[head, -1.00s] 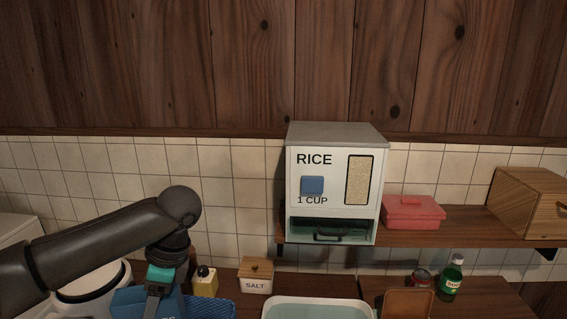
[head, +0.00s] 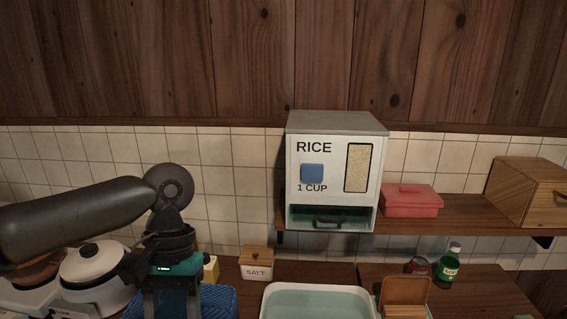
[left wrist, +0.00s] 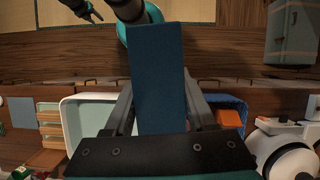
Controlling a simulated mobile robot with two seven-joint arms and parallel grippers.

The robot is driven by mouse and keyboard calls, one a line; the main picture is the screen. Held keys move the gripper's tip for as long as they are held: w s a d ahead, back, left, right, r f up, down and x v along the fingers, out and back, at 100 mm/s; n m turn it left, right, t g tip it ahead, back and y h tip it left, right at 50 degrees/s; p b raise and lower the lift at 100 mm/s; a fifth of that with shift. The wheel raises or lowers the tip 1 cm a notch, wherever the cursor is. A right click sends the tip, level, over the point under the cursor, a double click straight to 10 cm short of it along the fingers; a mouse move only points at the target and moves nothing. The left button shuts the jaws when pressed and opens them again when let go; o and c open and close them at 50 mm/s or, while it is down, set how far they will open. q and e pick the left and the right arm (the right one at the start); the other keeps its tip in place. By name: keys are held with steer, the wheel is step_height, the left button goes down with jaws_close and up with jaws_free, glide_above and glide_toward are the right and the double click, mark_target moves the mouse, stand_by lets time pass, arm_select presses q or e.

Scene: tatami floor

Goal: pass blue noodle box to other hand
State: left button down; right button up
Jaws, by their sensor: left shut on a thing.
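The blue noodle box (left wrist: 157,75) is a long plain blue block in the left wrist view. It stands out between the two fingers of my left gripper (left wrist: 158,112), which is shut on it. In the head view my left gripper (head: 171,298) points down at the lower left, and the box is mostly hidden behind its fingers and the picture's edge. My right gripper (left wrist: 91,14) shows small at the upper left of the left wrist view, empty, fingers apart, well away from the box. It is not in the head view.
A blue basket (head: 217,303) is beside my left gripper, with a white pot (head: 95,268) to the left. A salt box (head: 257,263), pale tub (head: 318,290) and green bottle (head: 451,264) stand on the counter. The rice dispenser (head: 333,170) is on the shelf above.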

arm_select(q)
step_height(320, 180, down, 12)
steer(key=b, duration=1.1)
steer(key=shift+w, duration=0.1)
steer(key=shift+r, duration=0.1)
